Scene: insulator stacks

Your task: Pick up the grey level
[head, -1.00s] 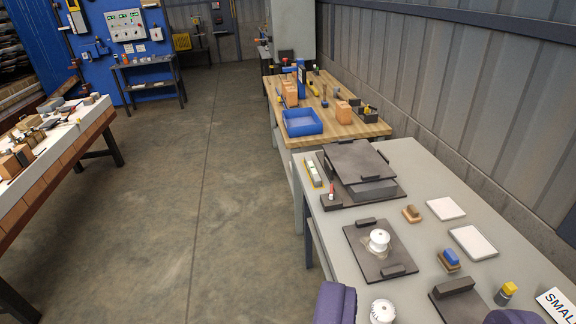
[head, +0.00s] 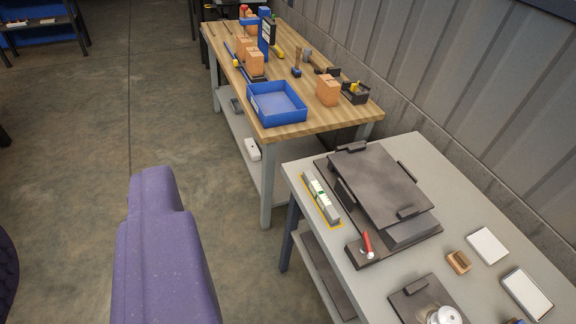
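The grey level (head: 320,198) is a slim bar with a green spot near its middle. It lies inside a yellow outline near the left edge of the grey table (head: 410,152), just left of a dark plate assembly. My gripper (head: 80,222) shows as two purple fingers at the lower left, wide apart with only floor seen between them. It is open and empty, to the left of the level and apart from it. One finger is cut off by the left picture edge.
The dark press-like assembly (head: 375,180) with a red-handled lever (head: 367,243) stands close to the level's right. Behind is a wooden bench (head: 330,128) with a blue tray (head: 277,103) and orange blocks. A white spool (head: 444,316) sits at the front.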

